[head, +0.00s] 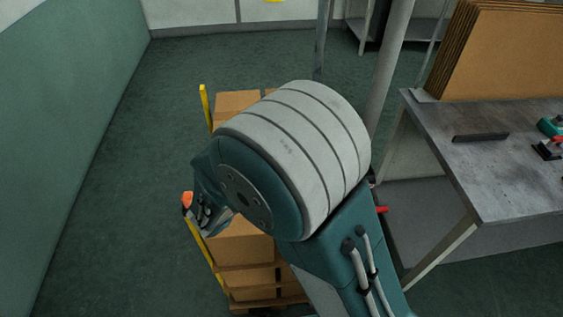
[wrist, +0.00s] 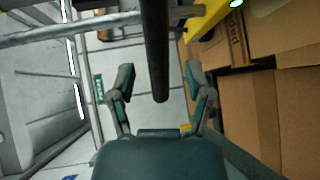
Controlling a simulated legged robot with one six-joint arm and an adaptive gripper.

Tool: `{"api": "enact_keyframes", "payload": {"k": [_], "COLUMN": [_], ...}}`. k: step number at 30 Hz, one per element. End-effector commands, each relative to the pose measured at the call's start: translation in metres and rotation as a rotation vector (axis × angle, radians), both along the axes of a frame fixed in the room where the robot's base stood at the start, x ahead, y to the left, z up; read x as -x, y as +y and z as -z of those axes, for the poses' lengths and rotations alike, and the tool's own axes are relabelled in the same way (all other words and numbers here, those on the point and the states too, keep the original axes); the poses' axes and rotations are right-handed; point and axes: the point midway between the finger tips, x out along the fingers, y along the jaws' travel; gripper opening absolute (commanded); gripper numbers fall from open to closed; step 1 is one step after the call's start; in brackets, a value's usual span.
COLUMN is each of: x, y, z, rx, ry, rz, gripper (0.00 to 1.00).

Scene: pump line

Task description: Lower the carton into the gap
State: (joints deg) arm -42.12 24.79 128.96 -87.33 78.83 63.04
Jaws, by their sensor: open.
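Brown cartons (head: 240,243) stand stacked on a wooden pallet (head: 270,304), partly hidden behind my arm in the head view. In the wrist view, cartons (wrist: 292,105) fill the right side, with a narrow dark gap (wrist: 246,68) between them. My gripper (wrist: 161,84) is open, with no carton between its fingers. A dark rod (wrist: 156,45) shows between the fingers; I cannot tell whether it is in front of or beyond them. In the head view my gripper (head: 203,212) is at the left edge of the stack, beside a yellow upright. Which carton is the task's one is unclear.
Yellow rails (head: 206,108) run along the stack's left side. A grey workbench (head: 500,180) with upright cardboard sheets (head: 500,50) stands at right. A grey post (head: 390,65) rises behind my arm. Green floor (head: 110,200) is clear at left, up to the wall.

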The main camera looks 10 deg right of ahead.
Motion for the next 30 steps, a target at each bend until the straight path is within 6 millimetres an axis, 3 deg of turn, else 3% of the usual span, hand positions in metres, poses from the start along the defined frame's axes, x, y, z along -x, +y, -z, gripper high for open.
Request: {"api": "enact_keyframes", "payload": {"k": [8, 16, 20, 21, 30], "x": [-0.019, -0.021, -0.02, -0.02, -0.021], "y": [-0.026, -0.023, -0.022, -0.022, -0.021], "z": [0.005, 0.005, 0.005, 0.006, 0.008], "rx": [-0.006, -0.002, -0.002, -0.002, -0.002], "ry": [0.0, -0.001, 0.0, 0.0, 0.002], "rz": [0.001, -0.001, -0.001, -0.001, -0.005], "gripper": [0.65, 0.65, 0.07, 0.0, 0.0]}}
